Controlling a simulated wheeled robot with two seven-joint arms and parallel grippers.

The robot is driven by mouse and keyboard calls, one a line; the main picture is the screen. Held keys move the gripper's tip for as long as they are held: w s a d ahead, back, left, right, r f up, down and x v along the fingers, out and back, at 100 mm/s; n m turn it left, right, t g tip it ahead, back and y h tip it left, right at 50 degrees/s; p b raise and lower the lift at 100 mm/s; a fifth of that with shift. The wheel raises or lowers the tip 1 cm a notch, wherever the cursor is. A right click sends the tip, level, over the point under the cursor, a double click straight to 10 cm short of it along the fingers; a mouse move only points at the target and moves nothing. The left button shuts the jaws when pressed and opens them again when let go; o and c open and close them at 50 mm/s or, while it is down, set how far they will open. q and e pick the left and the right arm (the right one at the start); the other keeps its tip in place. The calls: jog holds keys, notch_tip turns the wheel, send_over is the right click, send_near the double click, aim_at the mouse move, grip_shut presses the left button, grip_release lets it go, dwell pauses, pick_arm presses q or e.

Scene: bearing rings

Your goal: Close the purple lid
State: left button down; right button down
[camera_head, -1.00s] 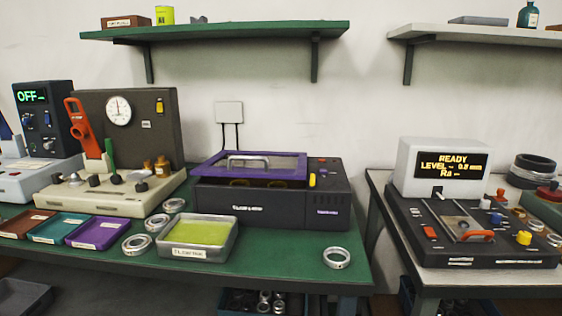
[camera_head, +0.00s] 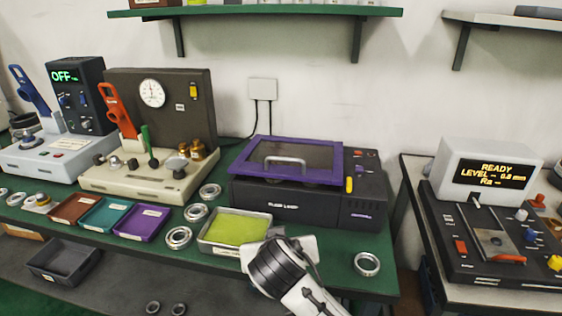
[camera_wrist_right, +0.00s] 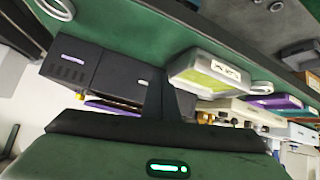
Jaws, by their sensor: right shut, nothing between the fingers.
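The purple lid (camera_head: 290,157) has a dark window and a silver handle (camera_head: 285,162). It sits on top of the black box (camera_head: 300,205), slightly raised, with a narrow gap under its edge. In the right wrist view, the lid (camera_wrist_right: 112,107) shows as a thin purple strip beside the box (camera_wrist_right: 105,72), with small golden things in the gap. My right arm comes in from the bottom of the head view, in front of the box. Its gripper shows in the right wrist view (camera_wrist_right: 158,85), shut and empty, apart from the lid. My left gripper is out of view.
A tray with a yellow-green pad (camera_head: 237,228) lies in front of the box, partly behind my right arm. A loose ring (camera_head: 367,264) lies at the bench's right end. A tester with a gauge (camera_head: 152,93) stands left. A green shelf (camera_head: 260,11) hangs above.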

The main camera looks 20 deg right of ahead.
jog(key=w+r+m+t+h, duration=0.15)
jog(key=w+r, duration=0.25)
jog(key=r, duration=0.4)
jog(key=w+r+m+t+h, duration=0.1)
jog(key=w+r+m+h, duration=0.1)
jog(key=w+r, duration=0.35)
jog(key=shift+w+d+f+p, duration=1.25)
jog(key=shift+w+d+f, duration=1.55)
jog(key=shift+d, duration=0.15)
